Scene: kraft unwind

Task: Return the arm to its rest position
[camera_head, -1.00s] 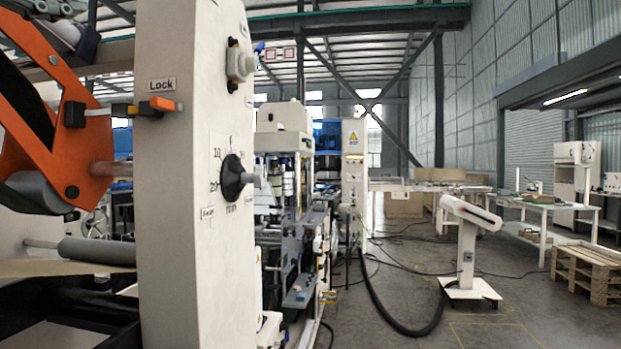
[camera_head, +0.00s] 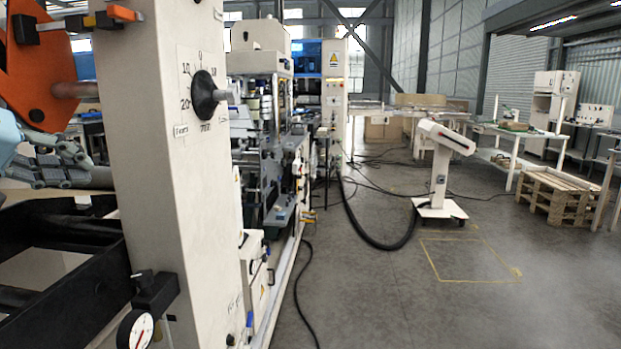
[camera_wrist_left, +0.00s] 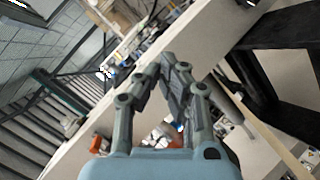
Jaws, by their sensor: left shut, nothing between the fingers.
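My left gripper (camera_head: 75,168) shows at the left edge of the head view, with a light blue body and grey jointed fingers. It is shut and holds nothing. It is beside the cream machine column (camera_head: 170,150), to the left of it and close to the roller and the black frame. In the left wrist view the gripper's fingers (camera_wrist_left: 170,72) come together in front of the cream panel. My right gripper is not in view.
A black knob (camera_head: 205,95) and a round gauge (camera_head: 135,330) stick out from the column. An orange bracket (camera_head: 38,75) and a black frame (camera_head: 70,255) are near my left gripper. Open floor (camera_head: 380,300) lies to the right, with a black hose and a white stand (camera_head: 440,175).

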